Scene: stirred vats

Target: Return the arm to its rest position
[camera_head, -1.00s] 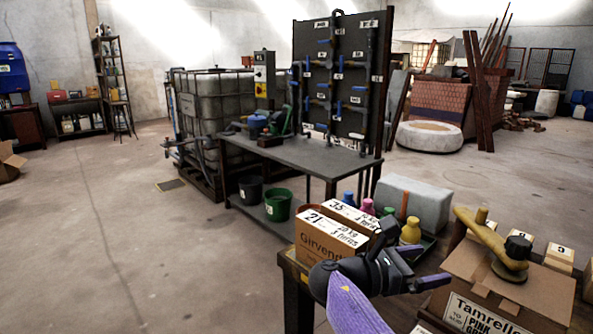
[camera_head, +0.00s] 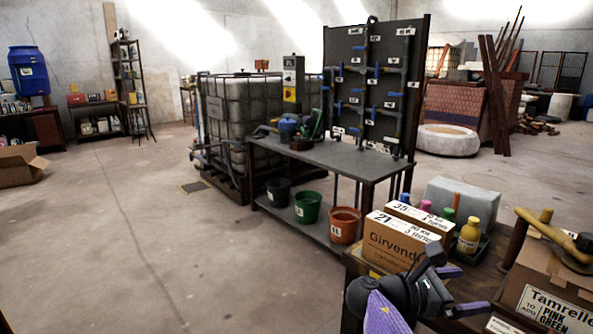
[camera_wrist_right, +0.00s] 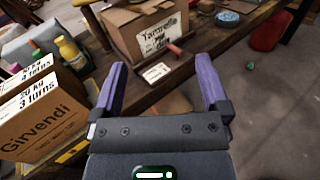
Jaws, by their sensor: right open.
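My right gripper (camera_head: 466,290) is at the lower right in the head view, in front of the wooden bench. It is open, with its two purple fingers apart. In the right wrist view the gripper (camera_wrist_right: 164,84) shows nothing between its fingertips but the bench behind. The Girvendi box (camera_head: 392,242) stands on the bench just behind the gripper in the head view, and it is at the left in the wrist view (camera_wrist_right: 40,125). The Tamrelle box (camera_wrist_right: 150,30) lies beyond the fingertips. My left gripper is out of view.
A grey table (camera_head: 345,165) holds valve parts, with a pipe board (camera_head: 345,60) behind it. Black, green and orange buckets (camera_head: 345,224) stand on its lower shelf. A yellow bottle (camera_head: 469,235) stands near the boxes on the bench. The floor at left (camera_head: 110,240) is clear.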

